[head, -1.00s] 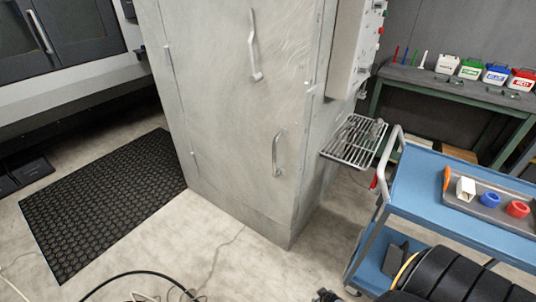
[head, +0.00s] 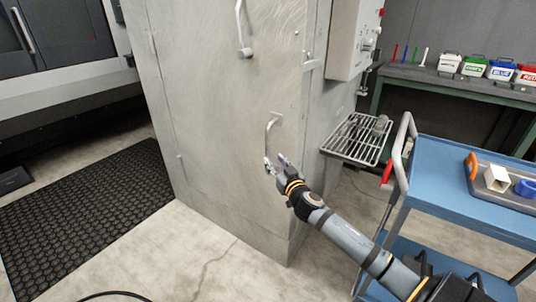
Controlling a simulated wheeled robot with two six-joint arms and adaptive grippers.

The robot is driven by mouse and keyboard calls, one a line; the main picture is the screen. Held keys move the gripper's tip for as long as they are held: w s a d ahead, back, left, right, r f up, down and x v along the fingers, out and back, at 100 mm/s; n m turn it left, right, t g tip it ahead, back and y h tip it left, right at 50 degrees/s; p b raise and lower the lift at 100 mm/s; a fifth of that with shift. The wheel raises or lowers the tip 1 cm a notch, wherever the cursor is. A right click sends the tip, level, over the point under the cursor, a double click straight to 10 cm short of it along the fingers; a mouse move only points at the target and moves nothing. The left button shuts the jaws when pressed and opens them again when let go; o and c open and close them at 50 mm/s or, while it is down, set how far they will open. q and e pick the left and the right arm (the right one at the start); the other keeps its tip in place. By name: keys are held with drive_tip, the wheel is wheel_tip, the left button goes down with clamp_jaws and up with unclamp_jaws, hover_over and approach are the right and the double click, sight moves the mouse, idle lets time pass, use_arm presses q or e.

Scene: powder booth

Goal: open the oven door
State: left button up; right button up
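The oven is a tall grey metal cabinet, and its door (head: 215,110) is shut in the head view. An upper handle (head: 241,30) and a lower handle (head: 269,135) stand on the door's right half. My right gripper (head: 276,161) reaches in from the lower right, at the lower end of the lower handle. Its two fingers are spread apart. One fingertip overlaps the handle's bottom end in the picture; I cannot tell whether they touch. My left gripper is not in view.
A wire shelf (head: 355,138) juts out from the oven's right side. A blue cart (head: 450,185) with a grey tray stands at the right, near my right arm. A black mat (head: 90,215) lies on the floor at left. Labelled tubs stand on a green bench (head: 430,78) behind.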

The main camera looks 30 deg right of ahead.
sight(268, 153)
drive_tip(key=w, duration=0.3)
drive_tip(key=w+d+p, duration=0.1)
drive_tip(key=w, duration=0.2)
drive_tip(key=shift+w+d+r, duration=0.1)
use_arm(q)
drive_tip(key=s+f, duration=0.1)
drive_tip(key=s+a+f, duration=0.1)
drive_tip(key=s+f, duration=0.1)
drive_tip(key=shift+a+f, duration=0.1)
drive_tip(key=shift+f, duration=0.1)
use_arm(e)
drive_tip(key=shift+w, duration=0.35)
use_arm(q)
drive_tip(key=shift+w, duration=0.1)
use_arm(e)
clamp_jaws()
